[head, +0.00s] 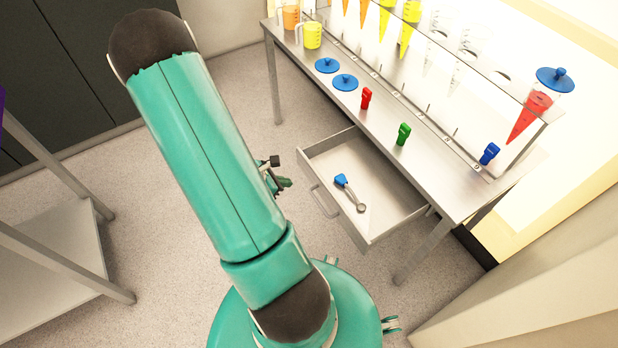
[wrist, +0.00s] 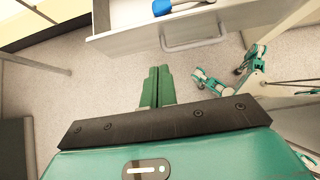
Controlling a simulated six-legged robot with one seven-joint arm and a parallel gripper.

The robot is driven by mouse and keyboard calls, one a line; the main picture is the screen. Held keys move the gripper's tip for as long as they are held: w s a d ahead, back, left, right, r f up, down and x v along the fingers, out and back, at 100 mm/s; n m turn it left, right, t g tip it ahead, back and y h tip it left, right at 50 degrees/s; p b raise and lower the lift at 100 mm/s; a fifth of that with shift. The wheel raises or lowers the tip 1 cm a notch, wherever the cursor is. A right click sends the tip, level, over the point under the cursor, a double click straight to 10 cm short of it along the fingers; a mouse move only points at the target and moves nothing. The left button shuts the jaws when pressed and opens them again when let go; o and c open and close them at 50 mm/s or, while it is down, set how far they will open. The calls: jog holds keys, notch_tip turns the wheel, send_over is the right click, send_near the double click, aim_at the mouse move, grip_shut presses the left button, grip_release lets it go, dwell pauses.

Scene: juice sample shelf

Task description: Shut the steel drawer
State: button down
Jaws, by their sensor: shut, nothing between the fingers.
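The steel drawer (head: 390,193) is pulled out from under the steel table in the head view. A blue-headed tool with a metal handle (head: 350,192) lies inside it. The drawer front with its bar handle (wrist: 195,42) shows at the top of the wrist view, with the tool's blue head (wrist: 162,7) above it. My gripper (wrist: 159,68) has its green fingers together, empty, pointing toward the drawer front. A visible gap of floor lies between the fingertips and the front. In the head view my arm hides most of the gripper; a small part shows left of the drawer.
The steel table (head: 425,165) carries blue lids, red (head: 366,98), green (head: 404,134) and blue (head: 489,153) clips, cups and a rack of coloured cones. A steel shelf unit (head: 55,250) stands at the left. Floor in front of the drawer is clear apart from my body.

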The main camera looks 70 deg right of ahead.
aim_at(317, 179)
jog(key=shift+s+d+f, duration=0.8)
jog(key=shift+s+d, duration=0.15)
jog(key=shift+d, duration=0.15)
jog(key=shift+s+d+f, duration=0.8)
jog(key=shift+s+d, duration=0.15)
jog(key=shift+d, duration=0.15)
jog(key=shift+s+d+f, duration=0.8)
jog(key=shift+s+d, duration=0.15)
jog(key=shift+d, duration=0.15)
jog(key=s+d, duration=0.4)
jog(key=d, duration=0.1)
jog(key=s+d, duration=0.4)
jog(key=d, duration=0.1)
jog(key=s+d, duration=0.5)
jog(key=shift+s, duration=0.1)
